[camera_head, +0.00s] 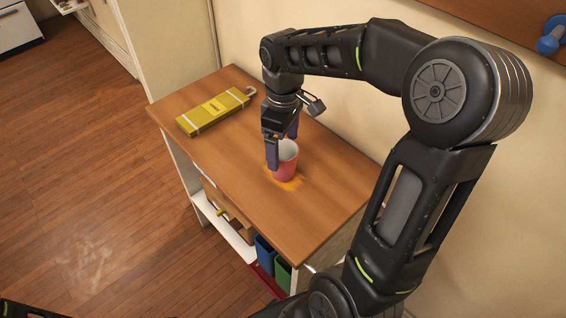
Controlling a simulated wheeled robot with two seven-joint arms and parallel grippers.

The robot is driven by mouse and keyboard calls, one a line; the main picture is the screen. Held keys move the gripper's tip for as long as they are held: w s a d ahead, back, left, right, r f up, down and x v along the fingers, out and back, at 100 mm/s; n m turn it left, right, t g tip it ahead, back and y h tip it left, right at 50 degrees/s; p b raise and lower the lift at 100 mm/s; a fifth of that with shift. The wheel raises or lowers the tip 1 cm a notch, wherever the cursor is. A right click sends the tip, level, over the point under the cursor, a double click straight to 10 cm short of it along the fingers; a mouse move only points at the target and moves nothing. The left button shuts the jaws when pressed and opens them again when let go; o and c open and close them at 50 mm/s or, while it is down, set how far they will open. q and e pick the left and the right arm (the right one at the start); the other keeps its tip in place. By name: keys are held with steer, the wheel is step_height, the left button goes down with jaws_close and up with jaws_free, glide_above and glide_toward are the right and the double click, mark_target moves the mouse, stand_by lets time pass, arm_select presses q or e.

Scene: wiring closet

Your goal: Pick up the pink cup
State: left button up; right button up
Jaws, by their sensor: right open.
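The pink cup (286,166) stands upright on the wooden tabletop (237,167), with an orange patch around its base. My right gripper (281,152) is over the cup from above, pointing down and open. One finger is in front of the cup's left side and the other is behind its far rim, so the cup is at least partly between them. Whether either finger touches the cup cannot be told. My left gripper does not show.
A yellow box (213,112) lies at the table's far left end. A padlock-like item (314,105) shows beside my right wrist. Blue (264,254) and green (283,273) items sit on the shelf below. A wall runs behind the table. The tabletop left of the cup is clear.

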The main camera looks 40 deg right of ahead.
mark_target(283, 159)
steer(key=shift+f+p, duration=0.35)
steer(key=shift+f, duration=2.25)
steer(key=c, duration=1.4)
steer(key=shift+c, duration=0.2)
step_height(283, 159, up, 10)
